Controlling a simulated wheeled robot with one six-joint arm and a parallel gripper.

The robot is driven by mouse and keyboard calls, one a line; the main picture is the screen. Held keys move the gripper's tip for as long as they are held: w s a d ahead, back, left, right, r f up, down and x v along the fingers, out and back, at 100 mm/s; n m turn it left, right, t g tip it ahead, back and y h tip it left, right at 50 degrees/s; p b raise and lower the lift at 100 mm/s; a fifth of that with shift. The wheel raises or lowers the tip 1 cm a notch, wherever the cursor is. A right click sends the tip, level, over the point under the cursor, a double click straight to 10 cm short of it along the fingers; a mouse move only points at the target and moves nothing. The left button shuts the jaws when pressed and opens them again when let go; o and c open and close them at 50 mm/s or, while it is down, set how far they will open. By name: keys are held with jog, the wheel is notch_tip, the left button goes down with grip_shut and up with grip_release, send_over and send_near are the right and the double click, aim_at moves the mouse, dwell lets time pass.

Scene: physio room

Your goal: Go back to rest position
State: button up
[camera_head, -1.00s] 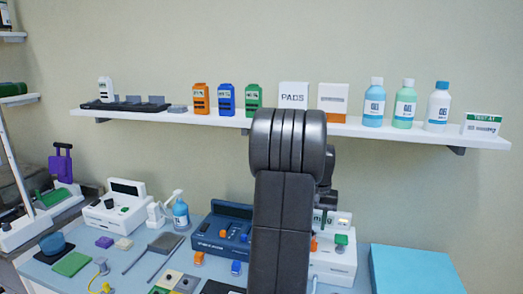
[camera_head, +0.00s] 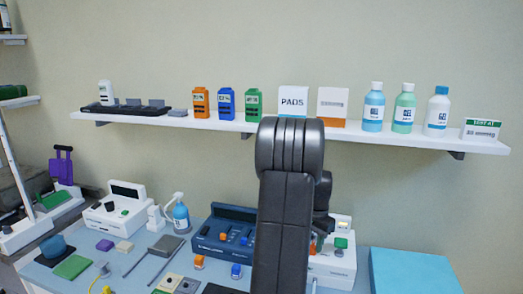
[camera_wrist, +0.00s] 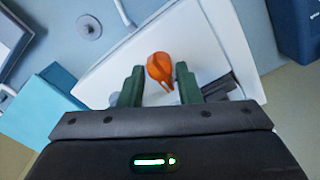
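My arm (camera_head: 283,215) rises in the middle of the head view, in front of the shelf and the table. In the wrist view my gripper (camera_wrist: 157,82) has its two green fingers spread apart. An orange knob (camera_wrist: 160,70) shows between the fingertips, with a gap on each side. It appears to belong to the white device (camera_wrist: 205,50) beneath; I cannot tell the distance between fingers and knob.
A white shelf (camera_head: 200,121) holds several coloured devices, boxes and bottles. A light-blue block (camera_head: 415,272) lies at the right.

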jog(key=shift+m, duration=1.9)
